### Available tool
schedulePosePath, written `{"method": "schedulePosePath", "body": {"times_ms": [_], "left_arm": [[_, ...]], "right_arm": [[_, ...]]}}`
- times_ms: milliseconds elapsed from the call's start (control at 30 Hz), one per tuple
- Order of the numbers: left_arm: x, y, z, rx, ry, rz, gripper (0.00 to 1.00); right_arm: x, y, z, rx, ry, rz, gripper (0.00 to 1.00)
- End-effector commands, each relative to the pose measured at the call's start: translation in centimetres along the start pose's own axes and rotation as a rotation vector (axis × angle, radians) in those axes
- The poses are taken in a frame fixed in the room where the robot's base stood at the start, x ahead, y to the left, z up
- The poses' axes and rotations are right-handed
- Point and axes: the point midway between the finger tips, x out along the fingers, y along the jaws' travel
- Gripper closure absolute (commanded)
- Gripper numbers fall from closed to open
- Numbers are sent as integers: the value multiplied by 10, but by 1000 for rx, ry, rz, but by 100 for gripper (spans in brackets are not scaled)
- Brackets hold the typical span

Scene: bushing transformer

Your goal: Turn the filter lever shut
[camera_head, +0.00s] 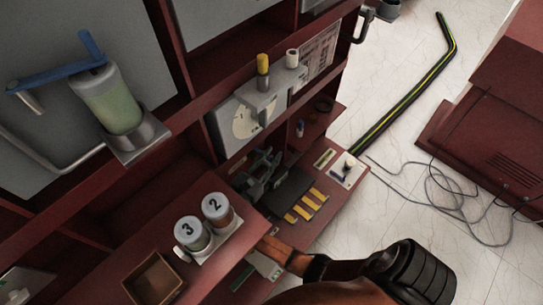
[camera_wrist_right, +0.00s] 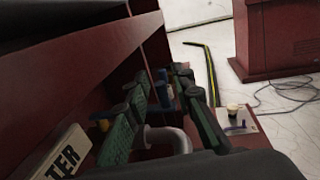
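In the wrist view, a lettered plate ending in "TER" (camera_wrist_right: 62,155) is cut off at lower left. A bent grey pipe (camera_wrist_right: 170,138) shows between the fingers of my right gripper (camera_wrist_right: 163,78). A small blue piece (camera_wrist_right: 164,95), perhaps the filter lever, shows in the gap near the fingertips; I cannot tell whether they touch it. The fingers are apart. In the head view my right gripper (camera_head: 262,168) is low in the red cabinet, partly hidden by a shelf. Another blue lever (camera_head: 58,76) sits above a green-filled cylinder (camera_head: 112,103) at upper left. My left gripper is out of view.
Jars marked 3 (camera_head: 191,233) and 2 (camera_head: 217,209) stand on a shelf beside an open wooden box (camera_head: 153,280). Red cabinet walls close in around my right gripper. A black-green hose (camera_head: 405,88) and grey cables (camera_head: 455,205) lie on the pale floor.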

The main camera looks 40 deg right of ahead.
Motion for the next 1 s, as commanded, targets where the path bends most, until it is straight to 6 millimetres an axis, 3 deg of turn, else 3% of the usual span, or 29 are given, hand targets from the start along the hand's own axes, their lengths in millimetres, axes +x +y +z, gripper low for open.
{"method": "schedulePosePath", "body": {"times_ms": [300, 1000], "left_arm": [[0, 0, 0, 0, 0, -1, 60], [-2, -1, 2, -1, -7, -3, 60]], "right_arm": [[0, 0, 0, 0, 1, 1, 100], [0, 0, 0, -1, 1, 6, 100]]}}
